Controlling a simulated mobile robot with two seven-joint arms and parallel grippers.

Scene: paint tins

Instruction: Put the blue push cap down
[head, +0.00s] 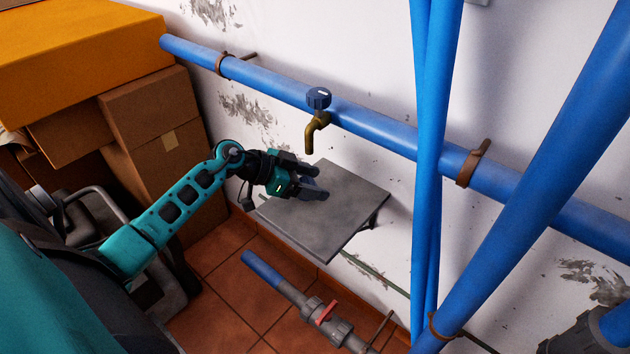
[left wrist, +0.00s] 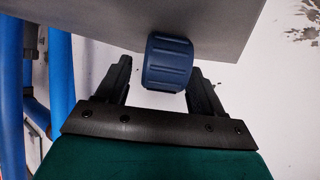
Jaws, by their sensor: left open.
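The blue push cap (left wrist: 167,63), a short ribbed cylinder, shows in the left wrist view between the two dark fingers of my left gripper (left wrist: 160,85). The fingers are apart, and a gap shows on the cap's left side. The cap overlaps the edge of the grey shelf (left wrist: 110,15) in that view and appears to stand on it. In the head view my left gripper (head: 318,182) is low over the grey shelf (head: 340,215), its fingers pointing right. I cannot make out the cap there; the gripper seems to hide it. My right gripper is not in view.
Blue pipes (head: 428,150) run down on the right. Cardboard boxes (head: 155,110) stand on the left. A pipe with a red-handled valve (head: 325,312) lies below the shelf.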

